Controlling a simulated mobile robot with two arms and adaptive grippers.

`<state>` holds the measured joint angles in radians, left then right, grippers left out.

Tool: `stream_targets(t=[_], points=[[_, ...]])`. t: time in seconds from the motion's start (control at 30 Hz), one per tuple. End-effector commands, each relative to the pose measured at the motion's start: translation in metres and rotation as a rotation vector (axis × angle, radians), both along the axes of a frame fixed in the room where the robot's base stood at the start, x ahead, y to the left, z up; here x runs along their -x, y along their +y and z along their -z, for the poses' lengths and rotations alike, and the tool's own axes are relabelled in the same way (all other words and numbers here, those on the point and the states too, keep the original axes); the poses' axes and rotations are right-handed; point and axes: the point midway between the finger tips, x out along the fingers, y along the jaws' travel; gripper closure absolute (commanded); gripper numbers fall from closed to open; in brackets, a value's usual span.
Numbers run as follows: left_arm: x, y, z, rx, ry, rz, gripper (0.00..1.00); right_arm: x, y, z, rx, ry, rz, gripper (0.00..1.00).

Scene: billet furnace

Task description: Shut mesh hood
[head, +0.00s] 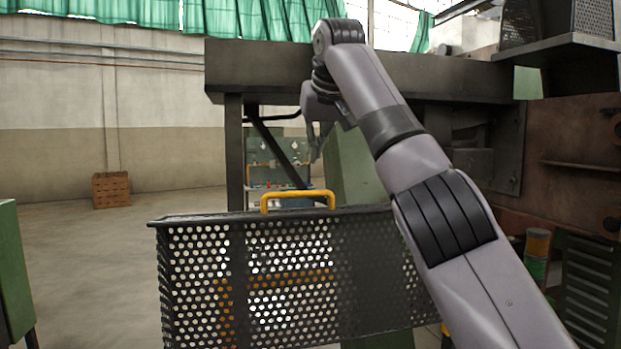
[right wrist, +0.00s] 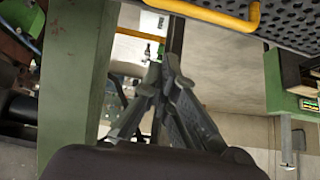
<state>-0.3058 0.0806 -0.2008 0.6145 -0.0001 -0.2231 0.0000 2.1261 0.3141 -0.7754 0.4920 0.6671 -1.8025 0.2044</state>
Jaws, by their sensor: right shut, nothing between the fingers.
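The mesh hood (head: 190,262) is a dark perforated panel in the lower middle of the head view. Its yellow handle (head: 298,194) stands up from the top edge. My right gripper (head: 316,152) is above and behind the handle in the head view, apart from it, partly hidden by its own wrist. In the right wrist view the fingers of the right gripper (right wrist: 167,68) are together and empty. The yellow handle (right wrist: 205,14) and mesh (right wrist: 285,22) show at the upper right there, clear of the fingers. My left gripper is out of view.
A dark beam (head: 260,70) and post (head: 234,150) stand behind the hood. A green post (head: 352,170) is close to my right gripper. Furnace housing (head: 575,150) fills the right side. Open floor with a brown crate (head: 111,189) lies at left.

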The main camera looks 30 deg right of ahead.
Motion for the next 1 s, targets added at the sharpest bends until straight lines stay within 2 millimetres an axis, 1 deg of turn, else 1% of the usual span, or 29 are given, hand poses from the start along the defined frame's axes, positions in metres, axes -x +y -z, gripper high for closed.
stream_targets(t=[0.03,0.27,0.4,0.43,0.5,0.67,0.8,1.0], points=[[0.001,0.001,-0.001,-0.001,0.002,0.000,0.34,-0.005,-0.002,0.008,-0.001,0.005,0.001,1.00],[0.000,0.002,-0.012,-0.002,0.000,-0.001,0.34,-0.035,-0.010,0.043,0.001,0.005,0.000,1.00],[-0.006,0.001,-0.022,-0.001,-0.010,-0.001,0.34,-0.053,-0.015,0.067,0.000,0.006,0.001,1.00],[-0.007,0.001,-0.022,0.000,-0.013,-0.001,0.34,-0.055,-0.014,0.070,0.000,0.002,-0.001,1.00],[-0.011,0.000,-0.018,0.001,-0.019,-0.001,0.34,-0.047,-0.013,0.068,0.001,-0.003,-0.001,1.00],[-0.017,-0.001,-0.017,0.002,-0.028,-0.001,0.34,-0.033,-0.009,0.070,0.003,0.001,-0.002,1.00],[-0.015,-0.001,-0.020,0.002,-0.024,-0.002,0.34,-0.024,-0.007,0.068,-0.001,0.001,-0.001,1.00],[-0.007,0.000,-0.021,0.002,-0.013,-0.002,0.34,-0.016,-0.004,0.069,-0.001,0.002,0.000,1.00]])
